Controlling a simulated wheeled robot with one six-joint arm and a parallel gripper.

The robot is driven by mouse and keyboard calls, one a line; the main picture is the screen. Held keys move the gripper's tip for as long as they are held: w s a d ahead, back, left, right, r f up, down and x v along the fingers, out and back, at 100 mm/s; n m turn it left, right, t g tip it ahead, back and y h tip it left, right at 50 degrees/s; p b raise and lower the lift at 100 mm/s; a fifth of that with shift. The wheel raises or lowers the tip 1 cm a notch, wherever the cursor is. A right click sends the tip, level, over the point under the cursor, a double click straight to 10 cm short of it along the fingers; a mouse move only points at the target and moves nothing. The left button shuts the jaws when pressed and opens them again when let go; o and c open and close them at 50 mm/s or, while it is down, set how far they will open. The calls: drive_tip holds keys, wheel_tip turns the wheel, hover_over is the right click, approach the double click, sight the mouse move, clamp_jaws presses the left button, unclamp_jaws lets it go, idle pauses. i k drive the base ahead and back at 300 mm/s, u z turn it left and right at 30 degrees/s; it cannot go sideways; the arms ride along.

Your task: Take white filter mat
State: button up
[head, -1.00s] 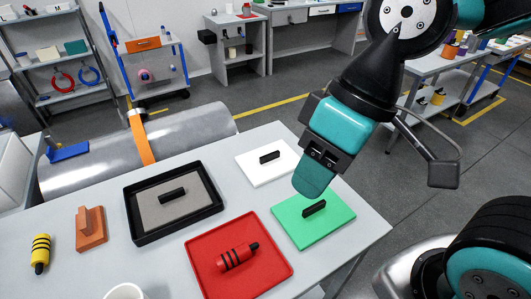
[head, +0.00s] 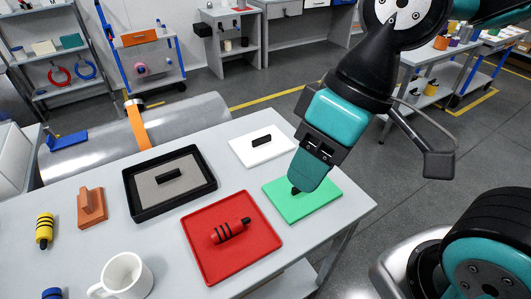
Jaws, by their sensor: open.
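The white filter mat (head: 275,155) is a flat white square with a black handle block (head: 261,139) on top. It lies on the grey table at the back right, behind the green mat. My gripper (head: 304,180) hangs over the green mat (head: 318,205), to the right of and in front of the white mat. It is open and appears empty. Its teal fingertips hide most of the green mat's black handle, and the finger gap is not clearly visible.
A black tray (head: 137,200) with a grey mat and a red tray (head: 220,265) with a red banded cylinder lie left of my gripper. A silver pipe lies behind the table.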

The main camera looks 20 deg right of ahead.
sight(254, 148)
drive_tip(key=z, duration=0.25)
drive_tip(key=k, duration=0.2)
drive_tip(key=u, duration=1)
drive_tip(key=i, duration=0.75)
drive_tip(key=u, duration=0.25)
